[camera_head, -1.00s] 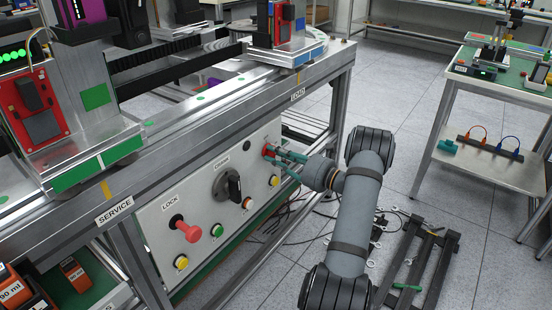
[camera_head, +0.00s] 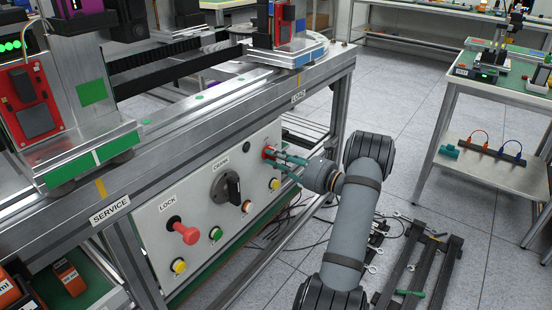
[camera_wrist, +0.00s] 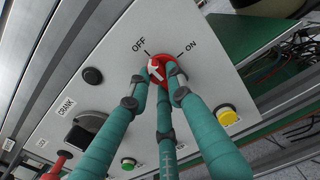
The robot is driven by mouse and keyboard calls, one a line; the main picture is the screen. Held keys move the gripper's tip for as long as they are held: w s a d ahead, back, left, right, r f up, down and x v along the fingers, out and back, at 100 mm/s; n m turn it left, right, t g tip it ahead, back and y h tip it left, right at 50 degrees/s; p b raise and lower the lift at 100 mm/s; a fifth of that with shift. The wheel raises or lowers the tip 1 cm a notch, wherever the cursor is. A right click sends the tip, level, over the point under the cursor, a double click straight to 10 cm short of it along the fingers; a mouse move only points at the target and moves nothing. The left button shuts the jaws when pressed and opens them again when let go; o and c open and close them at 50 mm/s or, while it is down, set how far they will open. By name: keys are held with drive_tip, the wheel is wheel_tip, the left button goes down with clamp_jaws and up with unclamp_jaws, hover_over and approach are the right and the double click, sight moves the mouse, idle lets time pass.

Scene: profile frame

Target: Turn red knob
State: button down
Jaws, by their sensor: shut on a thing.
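The red knob (camera_wrist: 168,66) is on the light grey panel, between the printed words OFF and ON in the wrist view. A white mark shows on its face, but fingertips partly cover it, so I cannot tell exactly where it points. In the head view the knob (camera_head: 267,152) is at the panel's upper right. My gripper (camera_head: 281,158) reaches it from the right. In the wrist view my gripper's (camera_wrist: 160,75) teal fingers are shut around the knob's near side.
The panel (camera_head: 205,250) also carries the black CRANK handle (camera_head: 233,190), the red LOCK knob (camera_head: 185,231) and several coloured buttons. A yellow button (camera_wrist: 227,115) lies close to the right finger. Open floor lies right of the panel, with a dark frame on it.

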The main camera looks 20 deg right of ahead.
drive_tip(key=c, duration=1.6)
unclamp_jaws()
drive_tip(key=shift+o, duration=0.2)
drive_tip(key=v, duration=1.2)
drive_tip(key=shift+w, duration=0.1)
drive_tip(key=x, duration=1.1)
drive_tip(key=shift+w+a, duration=0.25)
drive_tip(key=shift+w, duration=0.1)
drive_tip(key=shift+s, duration=0.1)
